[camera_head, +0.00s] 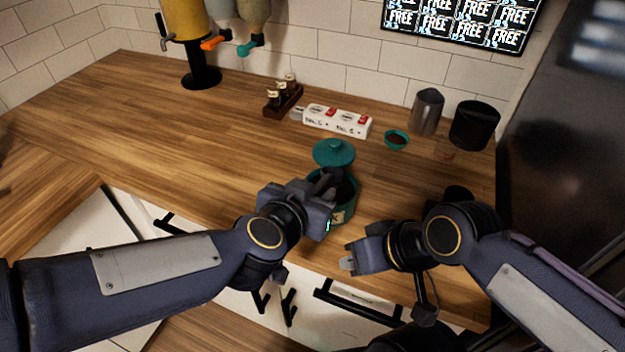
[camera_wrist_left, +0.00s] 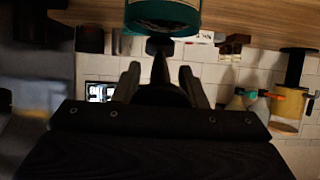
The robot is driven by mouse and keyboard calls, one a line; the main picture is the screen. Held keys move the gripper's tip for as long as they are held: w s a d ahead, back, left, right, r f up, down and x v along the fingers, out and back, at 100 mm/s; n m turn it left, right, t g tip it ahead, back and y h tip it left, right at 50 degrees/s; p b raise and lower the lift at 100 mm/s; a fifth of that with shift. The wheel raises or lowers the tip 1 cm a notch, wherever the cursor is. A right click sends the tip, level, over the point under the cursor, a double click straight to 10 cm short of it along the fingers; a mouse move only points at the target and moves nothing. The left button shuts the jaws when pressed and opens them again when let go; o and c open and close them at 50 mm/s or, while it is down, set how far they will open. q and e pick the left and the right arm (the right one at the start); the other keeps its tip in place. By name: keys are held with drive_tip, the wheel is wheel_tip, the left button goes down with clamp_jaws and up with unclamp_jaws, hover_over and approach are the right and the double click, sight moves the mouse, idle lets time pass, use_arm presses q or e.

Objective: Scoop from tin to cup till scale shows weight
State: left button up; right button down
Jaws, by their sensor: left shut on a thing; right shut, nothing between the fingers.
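The teal tin (camera_head: 347,211) stands open near the counter's front edge with dark contents inside. Its teal lid (camera_head: 333,153) lies on the counter behind it. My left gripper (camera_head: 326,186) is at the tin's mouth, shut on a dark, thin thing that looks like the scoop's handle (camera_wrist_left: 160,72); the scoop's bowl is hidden. The tin (camera_wrist_left: 163,14) also shows in the left wrist view. A small teal cup (camera_head: 396,141) with dark contents stands farther back right. My right gripper (camera_head: 347,264) is shut and empty, in front of the counter. I cannot identify the scale or its reading clearly.
A white box with red patches (camera_head: 337,121) lies behind the lid. A wooden rack (camera_head: 283,101) stands left of it. A steel pitcher (camera_head: 427,112) and a black bin (camera_head: 475,125) stand at the back right. The counter's left side is clear.

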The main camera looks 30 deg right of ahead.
use_arm(q)
drive_tip(key=shift+w+d+f+y+p, duration=0.25)
drive_tip(key=shift+f+y+p, duration=0.2)
drive_tip(key=shift+p, duration=0.7)
drive_tip(key=shift+w+d+f+b, duration=0.2)
drive_tip(key=shift+f+b, duration=0.35)
drive_tip(key=shift+f, duration=0.2)
drive_tip(key=shift+w+d+f+b, duration=0.1)
drive_tip(key=shift+d+f+b, duration=0.1)
drive_tip(key=shift+f+b, duration=0.45)
drive_tip(key=shift+f, duration=0.1)
